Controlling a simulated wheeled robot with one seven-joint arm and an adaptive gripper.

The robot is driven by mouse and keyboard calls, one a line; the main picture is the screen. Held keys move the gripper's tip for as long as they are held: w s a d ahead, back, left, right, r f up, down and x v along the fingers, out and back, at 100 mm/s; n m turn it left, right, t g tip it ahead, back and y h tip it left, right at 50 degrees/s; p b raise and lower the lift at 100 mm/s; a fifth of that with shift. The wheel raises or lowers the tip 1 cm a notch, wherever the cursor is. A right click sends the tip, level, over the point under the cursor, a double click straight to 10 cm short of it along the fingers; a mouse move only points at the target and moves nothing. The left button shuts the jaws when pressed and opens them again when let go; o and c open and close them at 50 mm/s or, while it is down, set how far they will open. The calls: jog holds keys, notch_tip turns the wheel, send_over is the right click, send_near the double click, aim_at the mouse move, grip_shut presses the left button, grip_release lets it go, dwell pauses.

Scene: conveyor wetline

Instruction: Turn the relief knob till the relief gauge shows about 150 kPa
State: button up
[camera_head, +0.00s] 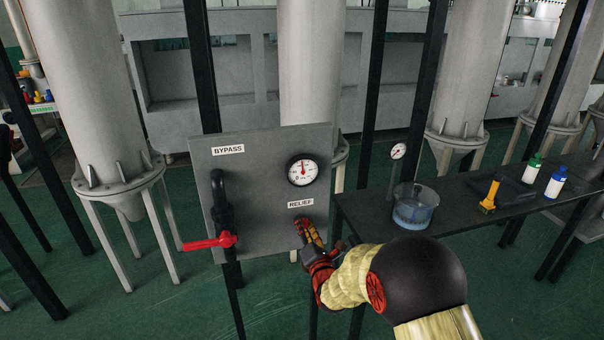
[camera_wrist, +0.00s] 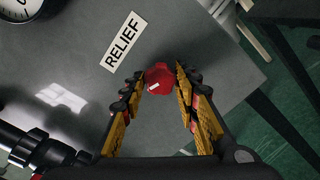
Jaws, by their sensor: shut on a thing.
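The red relief knob (camera_wrist: 158,76) sits on the grey panel below the RELIEF label (camera_wrist: 122,41), with a small white mark on its face. My gripper (camera_wrist: 161,88) has its yellow-and-black fingers on either side of the knob and is shut on it. In the head view my gripper (camera_head: 307,230) is at the panel under the RELIEF label (camera_head: 300,203) and hides the knob. The relief gauge (camera_head: 302,170) is above the label; its needle points roughly upward, but the numbers are too small to read. Only the gauge's edge (camera_wrist: 20,8) shows in the wrist view.
A black bypass pipe (camera_head: 220,200) with a red lever (camera_head: 208,242) is on the panel's left. A dark bench (camera_head: 460,212) at right holds a clear water vessel (camera_head: 413,207), a small gauge (camera_head: 398,151), a yellow tool (camera_head: 491,191) and bottles (camera_head: 555,181).

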jog(key=shift+s+f+n+b, duration=0.1)
jog(key=shift+f+n+b, duration=0.3)
jog(key=shift+n, duration=0.5)
jog(key=shift+n, duration=1.7)
jog(key=n, duration=0.3)
jog(key=o, duration=0.6)
jog(key=shift+o, duration=0.8)
jog(key=shift+r, duration=0.25)
